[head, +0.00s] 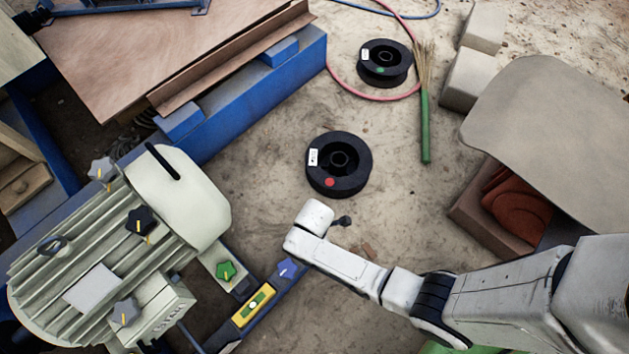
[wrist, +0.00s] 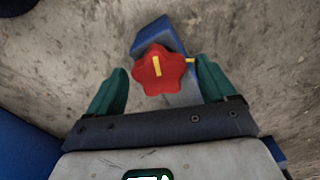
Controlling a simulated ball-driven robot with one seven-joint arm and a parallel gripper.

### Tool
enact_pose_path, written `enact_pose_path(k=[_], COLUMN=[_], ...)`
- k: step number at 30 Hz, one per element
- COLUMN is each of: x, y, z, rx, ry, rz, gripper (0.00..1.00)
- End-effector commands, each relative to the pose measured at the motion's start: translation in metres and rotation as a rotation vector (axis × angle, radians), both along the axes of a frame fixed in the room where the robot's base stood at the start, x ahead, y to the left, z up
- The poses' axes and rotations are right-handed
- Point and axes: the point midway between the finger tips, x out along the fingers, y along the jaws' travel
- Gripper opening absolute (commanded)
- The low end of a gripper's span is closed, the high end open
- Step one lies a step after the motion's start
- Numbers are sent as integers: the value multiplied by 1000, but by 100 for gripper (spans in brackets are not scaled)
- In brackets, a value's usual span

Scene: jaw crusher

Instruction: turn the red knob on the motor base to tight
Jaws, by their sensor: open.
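The red knob (wrist: 162,72) is star-shaped with a yellow pointer line across its top. It shows in the wrist view on a blue bar end (wrist: 150,35). The pointer runs nearly up and down in the picture; a short yellow mark (wrist: 189,60) lies at its right. My gripper (wrist: 161,66) is open, with one green finger on each side of the knob and a visible gap at each. I cannot tell how far the fingertips are above the bar. In the head view the red knob is not visible and my arm's end hides my fingers. The motor (head: 110,250) stands at left.
In the head view, a blue knob (head: 287,267) and a green knob (head: 226,271) sit near the motor, with a yellow level (head: 254,305) between. Grey and black knobs (head: 141,220) are on the motor. Black spools (head: 338,165) lie on the open floor beyond my arm.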

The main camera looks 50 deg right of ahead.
Motion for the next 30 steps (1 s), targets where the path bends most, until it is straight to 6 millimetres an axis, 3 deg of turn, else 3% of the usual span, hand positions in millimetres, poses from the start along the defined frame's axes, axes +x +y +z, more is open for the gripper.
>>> enact_pose_path(k=[2, 20, 30], x=[0, 0, 0], y=[0, 0, 0], z=[0, 0, 1], rx=[0, 0, 0], ry=[0, 0, 0], rz=[0, 0, -55], gripper=[84, 28, 28])
